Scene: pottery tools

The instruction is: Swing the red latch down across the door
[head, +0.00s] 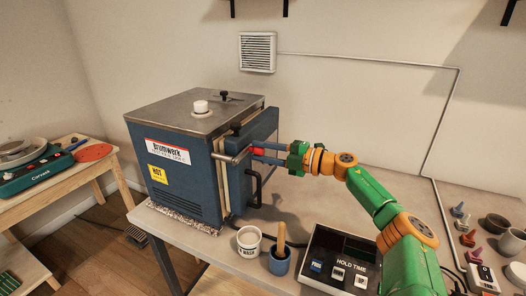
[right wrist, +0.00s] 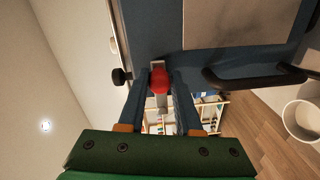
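The blue kiln (head: 180,160) stands on a table, its door (head: 262,130) on the right side facing my right arm. The red latch (head: 275,143) is at the door's edge, beside a metal bar. In the right wrist view the latch's red knob (right wrist: 159,80) shows between my fingertips, with a grey bracket behind it. My right gripper (head: 262,153) reaches in from the right, its two fingers one above the other at the latch. A gap shows between the fingers; whether they press on the knob I cannot tell. My left gripper is not in view.
The black door handle (head: 256,186) is just below my right gripper. A white tub (head: 249,241), a blue cup (head: 280,262) with a wooden tool and a timer box (head: 338,262) stand in front. Small tools and bowls lie at the right. A side table (head: 72,178) is at the left.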

